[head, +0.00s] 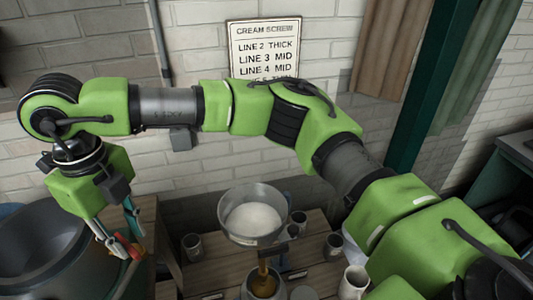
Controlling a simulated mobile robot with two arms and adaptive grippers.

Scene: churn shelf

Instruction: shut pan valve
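A round metal pan (253,212) with white liquid in it stands above the wooden bench, in the lower middle of the head view. Below it a brown stream (263,270) runs down into a pot (263,286). A small fitting sits under the pan's right side, but I cannot make out the valve's handle or its position. My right gripper (127,247) hangs at the lower left, well left of the pan and apart from it. Its fingers are spread with a gap between them, and I see nothing held. My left gripper is not in view.
A large dark tub (45,245) is at the lower left. A sign (264,48) hangs on the brick wall.

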